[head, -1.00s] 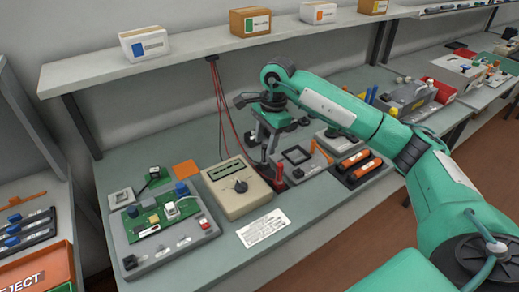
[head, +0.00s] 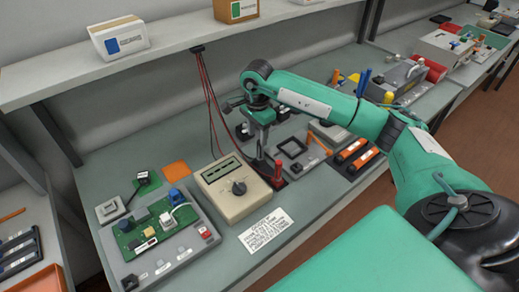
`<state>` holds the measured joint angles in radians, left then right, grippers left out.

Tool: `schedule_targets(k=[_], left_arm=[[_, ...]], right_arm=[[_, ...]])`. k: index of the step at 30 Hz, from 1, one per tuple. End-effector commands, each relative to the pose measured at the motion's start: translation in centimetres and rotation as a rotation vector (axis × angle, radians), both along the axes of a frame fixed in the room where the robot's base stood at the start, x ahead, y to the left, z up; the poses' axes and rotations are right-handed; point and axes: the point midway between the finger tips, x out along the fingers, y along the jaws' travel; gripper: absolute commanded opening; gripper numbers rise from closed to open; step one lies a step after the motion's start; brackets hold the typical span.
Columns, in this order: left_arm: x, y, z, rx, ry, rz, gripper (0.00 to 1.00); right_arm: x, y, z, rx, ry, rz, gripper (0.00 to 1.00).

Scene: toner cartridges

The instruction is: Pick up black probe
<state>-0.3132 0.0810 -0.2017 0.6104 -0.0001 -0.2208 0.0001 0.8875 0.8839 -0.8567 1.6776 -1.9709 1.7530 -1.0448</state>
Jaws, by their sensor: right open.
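My right gripper (head: 261,146) hangs fingers-down over the bench, just right of the multimeter. Its jaws are open. A dark upright shape, probably the black probe (head: 260,160), is right below or between the fingers; it is mostly hidden, and I cannot tell whether they touch it. The red probe (head: 278,172) stands upright just to the right of it in a dark holder. The beige multimeter (head: 232,190) with a dial lies to the left. My left gripper is not in view.
A green circuit board (head: 152,225) on a grey fixture is at left. A printed card (head: 265,230) lies in front of the multimeter. Cables (head: 209,90) hang from the shelf (head: 160,65) beside my wrist.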

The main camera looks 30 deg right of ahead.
Motion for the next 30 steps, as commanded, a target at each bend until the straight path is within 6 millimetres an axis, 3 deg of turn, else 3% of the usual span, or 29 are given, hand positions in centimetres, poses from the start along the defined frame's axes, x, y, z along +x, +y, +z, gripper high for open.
schedule_targets(k=[7,15,23,24,30], left_arm=[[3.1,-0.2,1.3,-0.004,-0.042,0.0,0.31],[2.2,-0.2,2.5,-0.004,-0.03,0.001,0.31],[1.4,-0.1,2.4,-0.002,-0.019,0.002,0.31],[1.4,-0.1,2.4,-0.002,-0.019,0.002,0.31],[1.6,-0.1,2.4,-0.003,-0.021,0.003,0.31]], right_arm=[[-0.4,-0.3,-1.6,0.001,0.004,-0.001,0.45],[-0.6,-0.5,-5.0,0.001,0.002,-0.001,0.45],[-0.5,-0.5,-5.5,0.0,-0.001,0.0,0.45],[-0.5,-0.5,-5.5,0.0,-0.001,0.0,0.43],[-0.5,-0.5,-5.5,0.0,-0.001,0.0,0.04]])
